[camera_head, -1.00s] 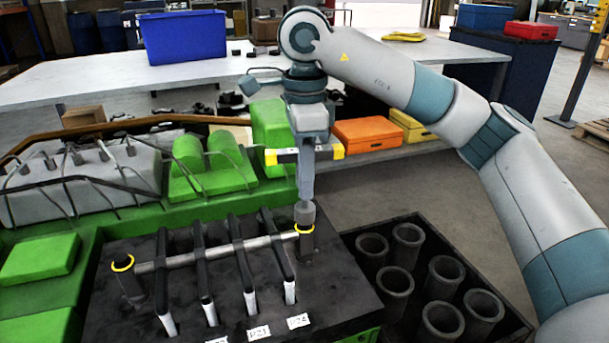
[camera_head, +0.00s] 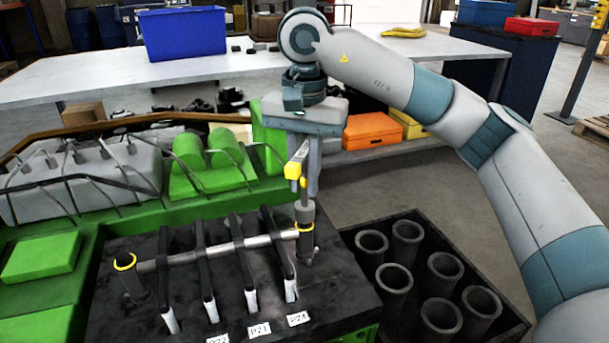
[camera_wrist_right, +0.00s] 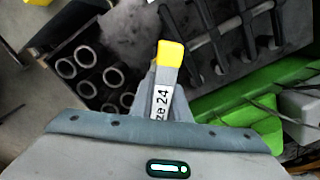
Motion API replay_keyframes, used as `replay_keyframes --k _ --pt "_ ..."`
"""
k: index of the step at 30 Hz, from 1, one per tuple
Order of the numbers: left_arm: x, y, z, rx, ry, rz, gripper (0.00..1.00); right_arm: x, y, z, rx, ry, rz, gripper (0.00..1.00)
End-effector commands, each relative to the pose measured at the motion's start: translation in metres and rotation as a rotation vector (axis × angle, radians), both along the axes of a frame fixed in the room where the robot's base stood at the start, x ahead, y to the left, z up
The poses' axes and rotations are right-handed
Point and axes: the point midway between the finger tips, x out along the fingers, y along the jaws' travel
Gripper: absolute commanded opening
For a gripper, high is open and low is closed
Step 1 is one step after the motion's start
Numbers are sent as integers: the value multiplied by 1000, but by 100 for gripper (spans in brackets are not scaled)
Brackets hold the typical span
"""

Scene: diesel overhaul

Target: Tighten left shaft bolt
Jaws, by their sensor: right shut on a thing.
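My right gripper (camera_head: 303,178) points down and is shut on a tool (camera_head: 297,162) with yellow ends and a grey socket below. In the right wrist view the tool (camera_wrist_right: 163,85) shows a yellow tip and a label ending in "ze 24". The socket (camera_head: 305,212) is over the yellow-ringed bolt (camera_head: 304,228) at the right end of the shaft (camera_head: 220,248); it seems to touch, but the contact is too small to tell. Another yellow-ringed bolt (camera_head: 124,262) is at the shaft's left end, with no tool on it. My left gripper is out of view.
Black rocker arms cross the shaft on a dark block (camera_head: 345,300) with white labels. A black crate (camera_head: 345,237) of grey cylinders stands to the right. Green engine parts (camera_head: 40,258) are on the left. A white table (camera_head: 90,85) with a blue bin (camera_head: 183,35) is behind.

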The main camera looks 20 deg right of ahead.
Motion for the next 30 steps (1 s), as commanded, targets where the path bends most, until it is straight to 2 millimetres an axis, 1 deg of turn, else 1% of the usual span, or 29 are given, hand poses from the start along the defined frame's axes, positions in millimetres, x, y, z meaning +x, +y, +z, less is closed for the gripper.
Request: replay_keyframes --k 30 --pt "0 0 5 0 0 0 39 1 0 0 1 -1 1085 0"
